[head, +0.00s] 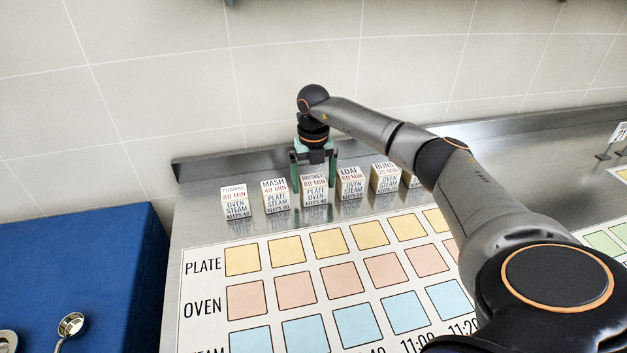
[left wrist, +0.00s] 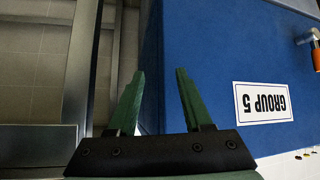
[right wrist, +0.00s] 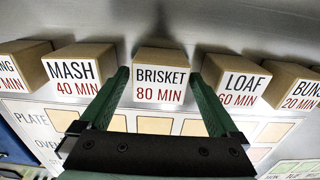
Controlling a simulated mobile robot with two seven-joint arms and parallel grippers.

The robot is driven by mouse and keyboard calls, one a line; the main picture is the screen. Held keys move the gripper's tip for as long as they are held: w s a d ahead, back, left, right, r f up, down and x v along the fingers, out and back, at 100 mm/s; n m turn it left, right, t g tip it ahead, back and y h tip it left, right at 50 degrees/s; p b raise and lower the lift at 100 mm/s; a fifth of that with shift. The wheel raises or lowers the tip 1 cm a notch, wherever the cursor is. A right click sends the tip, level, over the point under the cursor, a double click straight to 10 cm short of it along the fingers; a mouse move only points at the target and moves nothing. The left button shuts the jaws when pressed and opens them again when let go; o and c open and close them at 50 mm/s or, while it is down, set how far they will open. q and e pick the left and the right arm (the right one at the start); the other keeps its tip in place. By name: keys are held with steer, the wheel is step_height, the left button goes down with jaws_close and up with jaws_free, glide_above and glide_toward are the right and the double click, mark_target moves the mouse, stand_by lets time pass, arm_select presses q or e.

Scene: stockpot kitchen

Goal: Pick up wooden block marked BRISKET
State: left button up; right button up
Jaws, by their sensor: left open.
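The wooden block marked BRISKET (head: 315,197) stands upright in a row of blocks at the back of the steel counter. Its BRISKET 80 MIN face (right wrist: 161,84) shows in the right wrist view. My right gripper (head: 314,183) points down over it, with one green finger on each side. In the right wrist view the fingers (right wrist: 160,74) are open, with narrow gaps seeming to remain beside the block. My left gripper (left wrist: 160,74) is open and empty, away from the blocks, near a blue surface with a GROUP 5 label.
The MASH block (head: 275,196) and LOAF block (head: 349,184) flank it closely; PUDDING (head: 236,203) and BUNS (head: 384,178) stand farther out. A chart of coloured squares (head: 212,257) lies in front. The backsplash (head: 225,166) rises behind. A blue surface (head: 95,265) is at left.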

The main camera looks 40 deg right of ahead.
steer(key=c, duration=1.2)
steer(key=shift+c, duration=0.3)
steer(key=shift+r, duration=0.15)
